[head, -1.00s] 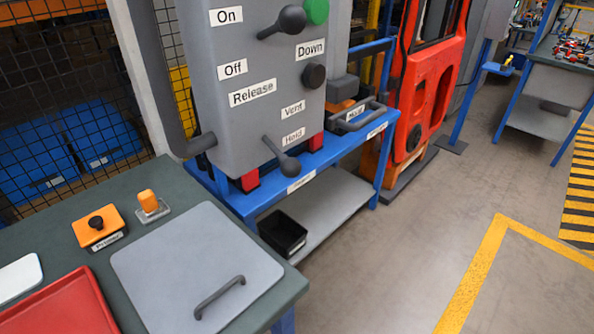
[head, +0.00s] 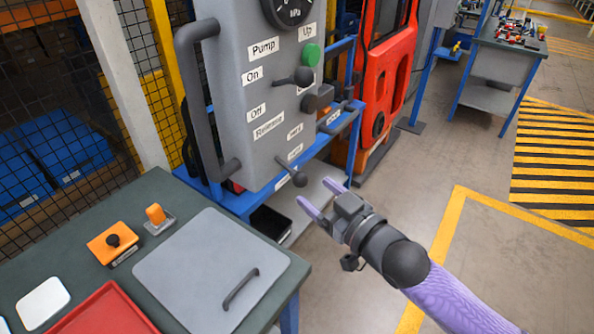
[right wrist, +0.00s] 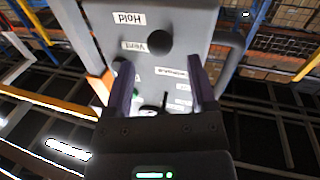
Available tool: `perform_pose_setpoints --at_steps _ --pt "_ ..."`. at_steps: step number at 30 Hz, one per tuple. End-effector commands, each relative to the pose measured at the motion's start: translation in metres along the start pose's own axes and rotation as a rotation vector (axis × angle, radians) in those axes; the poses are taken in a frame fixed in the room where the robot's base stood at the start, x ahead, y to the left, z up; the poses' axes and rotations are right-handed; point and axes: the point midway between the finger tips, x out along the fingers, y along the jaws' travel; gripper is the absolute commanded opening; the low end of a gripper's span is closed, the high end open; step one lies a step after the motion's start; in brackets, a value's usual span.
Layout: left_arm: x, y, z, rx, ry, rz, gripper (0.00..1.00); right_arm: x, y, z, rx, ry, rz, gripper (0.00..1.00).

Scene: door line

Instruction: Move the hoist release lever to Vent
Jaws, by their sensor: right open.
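The hoist release lever (head: 299,179) is a dark lever with a ball knob, low on the grey control box (head: 225,90). It points down and right, its knob below the Hold label (head: 295,151); the Vent label (head: 294,131) is above that. My right gripper (head: 316,192) is open and empty, its purple fingertips close to the knob at its lower right. In the right wrist view, a black knob (right wrist: 159,42) shows just beyond and between the open fingers (right wrist: 160,65), near upside-down Hold and Vent labels. Contact cannot be told. My left gripper is out of view.
The pump lever (head: 303,76), a green button (head: 311,54) and a dark knob (head: 312,102) stick out above. A thick handle (head: 190,100) is on the box's left. A green-grey table (head: 160,195) stands in front; open floor (head: 400,200) lies right.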

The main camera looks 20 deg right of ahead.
Motion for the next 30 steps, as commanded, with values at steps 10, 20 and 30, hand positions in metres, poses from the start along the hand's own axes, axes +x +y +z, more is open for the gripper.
perform_pose_setpoints --at_steps 10,20,30 --pt "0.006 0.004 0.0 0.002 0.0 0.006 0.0 0.064 0.001 0.002 0.001 -0.001 0.003 0.72" --pt "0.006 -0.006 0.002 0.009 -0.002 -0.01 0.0 0.072 0.0 0.002 0.0 -0.004 0.002 0.72" --pt "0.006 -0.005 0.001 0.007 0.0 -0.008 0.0 0.072 0.0 0.002 0.0 -0.004 0.002 0.06"
